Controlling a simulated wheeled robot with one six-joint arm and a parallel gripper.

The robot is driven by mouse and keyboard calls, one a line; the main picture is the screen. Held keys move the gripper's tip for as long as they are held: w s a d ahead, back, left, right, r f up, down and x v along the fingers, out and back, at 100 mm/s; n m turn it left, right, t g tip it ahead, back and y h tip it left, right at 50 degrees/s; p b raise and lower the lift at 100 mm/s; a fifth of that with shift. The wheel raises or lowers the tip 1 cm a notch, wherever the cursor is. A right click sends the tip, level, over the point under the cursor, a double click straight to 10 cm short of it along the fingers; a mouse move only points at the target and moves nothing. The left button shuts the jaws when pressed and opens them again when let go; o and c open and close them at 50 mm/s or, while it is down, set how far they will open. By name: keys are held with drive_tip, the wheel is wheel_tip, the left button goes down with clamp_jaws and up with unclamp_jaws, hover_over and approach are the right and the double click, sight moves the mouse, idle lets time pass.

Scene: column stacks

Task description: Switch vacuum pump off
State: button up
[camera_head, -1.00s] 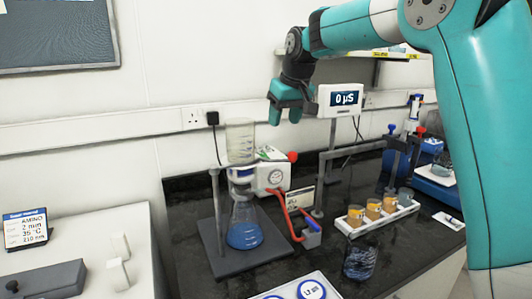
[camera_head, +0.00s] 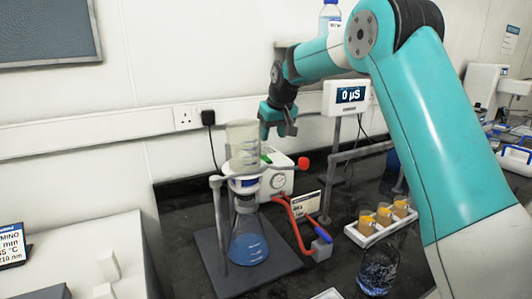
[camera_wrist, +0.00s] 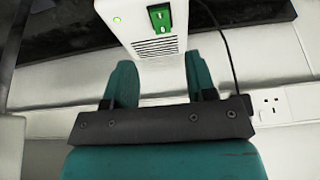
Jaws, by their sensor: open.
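My gripper (camera_head: 277,128) hangs above and behind the pump, near the wall. In the wrist view my gripper (camera_wrist: 158,62) is open and empty, its two fingers apart. The pump's vented end lies ahead between the fingers, and no contact shows.
A glass funnel (camera_head: 242,148) clamped on a stand rises left of the pump. A meter (camera_head: 346,97) reading 0 µS stands to the right. A black cable (camera_head: 212,140) runs from the wall socket.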

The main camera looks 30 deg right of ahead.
sight(266, 158)
drive_tip(key=p+x, duration=0.1)
drive_tip(key=x, duration=0.8)
